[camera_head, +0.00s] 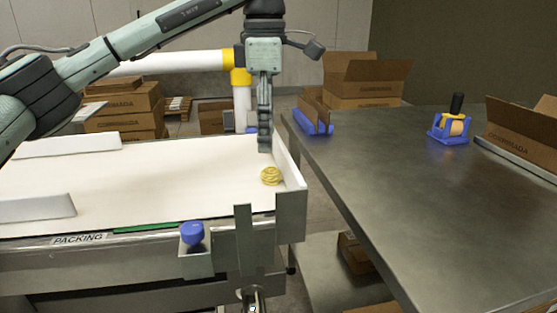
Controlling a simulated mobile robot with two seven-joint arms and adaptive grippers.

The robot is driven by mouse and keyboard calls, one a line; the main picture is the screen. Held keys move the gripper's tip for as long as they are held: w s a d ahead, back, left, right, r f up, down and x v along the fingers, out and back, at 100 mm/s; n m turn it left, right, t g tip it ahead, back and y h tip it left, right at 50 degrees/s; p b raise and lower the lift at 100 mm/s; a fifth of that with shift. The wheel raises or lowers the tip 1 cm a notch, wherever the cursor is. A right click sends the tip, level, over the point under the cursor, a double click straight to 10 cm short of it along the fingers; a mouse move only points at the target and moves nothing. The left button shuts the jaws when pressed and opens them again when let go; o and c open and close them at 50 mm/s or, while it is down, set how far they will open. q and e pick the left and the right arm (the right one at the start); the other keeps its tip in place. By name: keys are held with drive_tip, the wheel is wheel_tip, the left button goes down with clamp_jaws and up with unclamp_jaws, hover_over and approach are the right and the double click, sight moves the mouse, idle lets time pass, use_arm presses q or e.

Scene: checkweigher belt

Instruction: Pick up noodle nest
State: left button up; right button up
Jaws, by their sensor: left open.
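The noodle nest (271,176) is a small round yellow coil. It lies on the white belt (150,185) near its right end, close to the low end wall (290,170). My left gripper (265,148) points straight down above and slightly behind the nest, apart from it and empty. Its fingers are seen nearly edge-on, so the gap between them hardly shows. My right gripper is not in view.
White side guards (65,145) stand along the belt at the left. A blue knob (192,233) sits on the belt's front edge. A metal table (420,170) at the right holds a tape dispenser (450,128) and an open carton (525,130). Stacked cartons stand behind.

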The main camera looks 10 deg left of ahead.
sight(268, 169)
use_arm(q)
drive_tip(key=shift+w+f, duration=0.1)
drive_tip(key=shift+f, duration=0.25)
drive_tip(key=shift+s+f, duration=0.25)
drive_tip(key=shift+f, duration=0.85)
wheel_tip(268, 169, down, 5)
drive_tip(key=shift+w+d+r, duration=0.1)
drive_tip(key=shift+d, duration=0.05)
drive_tip(key=c, duration=1)
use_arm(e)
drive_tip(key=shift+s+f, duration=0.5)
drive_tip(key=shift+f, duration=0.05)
